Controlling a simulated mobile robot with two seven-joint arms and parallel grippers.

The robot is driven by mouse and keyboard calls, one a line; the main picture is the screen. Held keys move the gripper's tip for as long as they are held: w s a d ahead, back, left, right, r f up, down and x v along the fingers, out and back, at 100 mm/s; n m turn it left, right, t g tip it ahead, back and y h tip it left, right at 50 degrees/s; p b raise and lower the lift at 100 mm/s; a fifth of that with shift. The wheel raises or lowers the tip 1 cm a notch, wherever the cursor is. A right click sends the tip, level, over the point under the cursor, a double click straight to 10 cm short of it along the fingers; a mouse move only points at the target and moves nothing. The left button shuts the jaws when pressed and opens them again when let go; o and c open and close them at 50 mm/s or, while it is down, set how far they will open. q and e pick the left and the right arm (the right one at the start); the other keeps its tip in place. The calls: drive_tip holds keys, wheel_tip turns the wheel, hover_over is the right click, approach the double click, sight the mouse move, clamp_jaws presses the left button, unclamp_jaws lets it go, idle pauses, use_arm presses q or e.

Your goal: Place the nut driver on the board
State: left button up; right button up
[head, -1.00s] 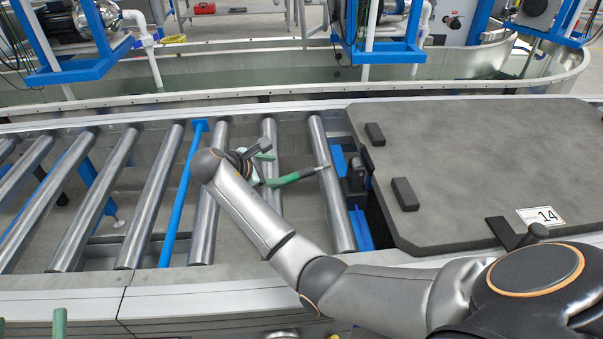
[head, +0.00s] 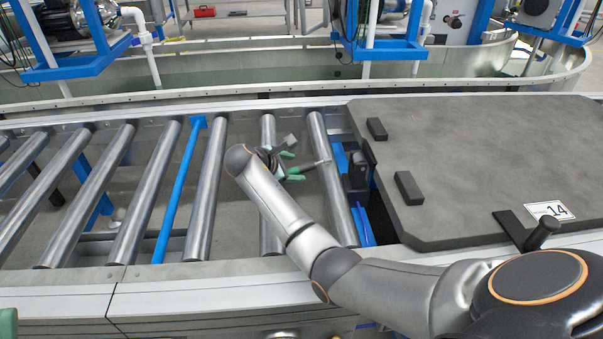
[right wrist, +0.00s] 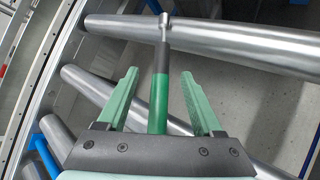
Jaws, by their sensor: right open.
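The nut driver has a green handle and a dark and metallic shaft. In the right wrist view the nut driver (right wrist: 159,98) lies between the two green fingers of my right gripper (right wrist: 160,98), with a gap on each side. Its tip is over a roller. In the head view my right gripper (head: 291,166) is open above the rollers, and the nut driver's shaft (head: 314,164) points right from it. The grey board (head: 470,165), with a label 14, lies to the right. A green part of my left gripper (head: 8,322) shows at the lower left edge; its opening is hidden.
Metal rollers (head: 206,190) with open gaps fill the conveyor left of the board. Two dark blocks (head: 408,188) and a dark knobbed handle (head: 541,234) stand on the board. Its middle is clear. A blue bar (head: 178,195) lies among the rollers.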

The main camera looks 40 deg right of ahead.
sight(298, 169)
drive_tip(key=x, duration=0.3)
drive_tip(key=shift+b, duration=0.4)
clamp_jaws()
